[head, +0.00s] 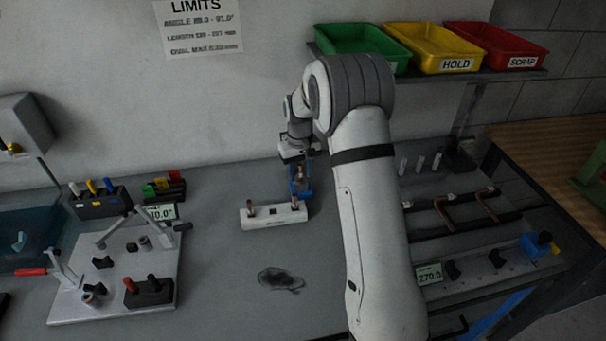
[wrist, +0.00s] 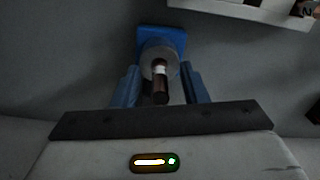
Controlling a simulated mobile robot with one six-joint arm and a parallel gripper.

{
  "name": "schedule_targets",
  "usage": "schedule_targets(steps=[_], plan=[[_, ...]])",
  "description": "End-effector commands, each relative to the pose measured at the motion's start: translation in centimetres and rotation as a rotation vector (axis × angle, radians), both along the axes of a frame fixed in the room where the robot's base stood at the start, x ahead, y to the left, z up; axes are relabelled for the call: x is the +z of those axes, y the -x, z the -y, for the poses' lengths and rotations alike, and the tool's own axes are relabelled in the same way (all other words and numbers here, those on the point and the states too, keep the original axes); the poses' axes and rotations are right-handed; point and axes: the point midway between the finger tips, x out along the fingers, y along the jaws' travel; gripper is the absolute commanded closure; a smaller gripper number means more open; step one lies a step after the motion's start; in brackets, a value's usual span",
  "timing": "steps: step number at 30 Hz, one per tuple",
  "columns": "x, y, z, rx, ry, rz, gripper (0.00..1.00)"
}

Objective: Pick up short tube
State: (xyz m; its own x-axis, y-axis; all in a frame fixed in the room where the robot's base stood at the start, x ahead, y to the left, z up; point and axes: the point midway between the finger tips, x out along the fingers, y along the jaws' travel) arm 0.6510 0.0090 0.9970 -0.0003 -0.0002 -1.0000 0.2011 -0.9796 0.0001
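A short copper tube (wrist: 160,88) with a pale band stands upright in a round grey collar on a blue stand (wrist: 175,38). The stand (head: 301,187) is behind the white block in the head view. My gripper (wrist: 160,68) has its blue fingers on either side of the tube, with a gap visible on both sides. It is open and not touching the tube as far as I can see. In the head view my gripper (head: 297,163) is above the stand, small and partly blurred.
A white block (head: 273,218) with two upright copper pieces stands just in front. A white fixture plate (head: 115,285) is at the left. A rack with bent copper tubing (head: 468,212) is at the right. Green, yellow and red bins sit on a shelf behind. The front middle table is clear, with a dark stain.

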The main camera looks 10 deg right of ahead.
Motion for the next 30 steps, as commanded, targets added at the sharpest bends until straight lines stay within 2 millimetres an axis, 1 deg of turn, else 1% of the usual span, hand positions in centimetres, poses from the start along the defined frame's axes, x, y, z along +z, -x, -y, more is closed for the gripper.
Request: schedule_targets(steps=[4, 18, 30], plan=[[0.0, 0.01, -0.03, 0.0, 0.0, 0.0, 0.61], [0.05, 0.01, -0.08, 0.001, 0.0, 0.0, 1.0], [0.22, -0.02, -0.13, 0.002, 0.0, 0.001, 1.0]])
